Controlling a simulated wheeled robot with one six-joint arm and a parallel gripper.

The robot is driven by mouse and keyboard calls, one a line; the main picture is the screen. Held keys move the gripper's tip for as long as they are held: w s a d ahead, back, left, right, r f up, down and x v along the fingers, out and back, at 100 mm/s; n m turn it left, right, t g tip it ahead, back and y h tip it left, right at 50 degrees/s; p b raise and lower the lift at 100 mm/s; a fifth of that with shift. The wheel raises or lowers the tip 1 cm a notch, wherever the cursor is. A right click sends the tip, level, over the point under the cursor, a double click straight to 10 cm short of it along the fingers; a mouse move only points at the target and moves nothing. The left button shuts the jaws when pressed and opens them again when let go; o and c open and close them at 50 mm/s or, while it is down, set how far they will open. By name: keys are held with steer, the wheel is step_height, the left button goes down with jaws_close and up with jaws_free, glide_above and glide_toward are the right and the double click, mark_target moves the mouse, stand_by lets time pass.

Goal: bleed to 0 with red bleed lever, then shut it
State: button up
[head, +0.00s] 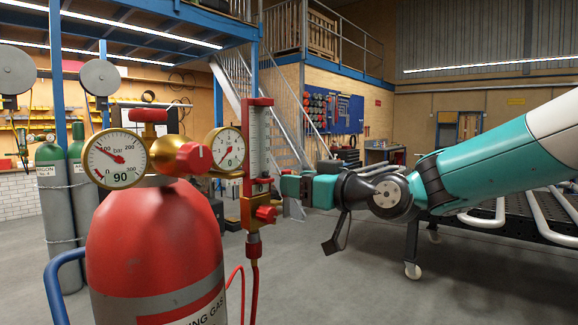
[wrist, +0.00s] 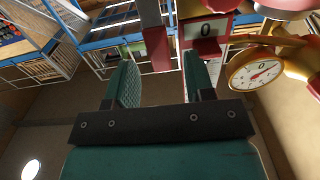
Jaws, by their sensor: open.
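A red gas cylinder (head: 155,245) stands at the left front with a brass regulator on top. Its large gauge (head: 119,159) reads 90 on its display, in bar. A smaller gauge (head: 228,153) sits beside an upright red flow meter (head: 258,140); the small gauge also shows in the wrist view (wrist: 255,70). A red knob (head: 266,214) is low on the meter. In the wrist view, a red lever-like piece (wrist: 206,48) lies below a "0" plate; I cannot tell if it is the bleed lever. My gripper (head: 286,187) is open just right of the meter, apparently empty.
A red hose (head: 254,275) hangs below the meter. A dark wheeled table (head: 480,200) with pale tubes stands behind my arm. Grey-green cylinders (head: 60,205) stand at the left. Stairs (head: 275,120) rise behind. The floor at front centre is clear.

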steer(key=x, duration=0.2)
steer(key=shift+w+a+p, duration=0.2)
steer(key=shift+a+p, duration=0.05)
steer(key=shift+p, duration=0.15)
jaws_close()
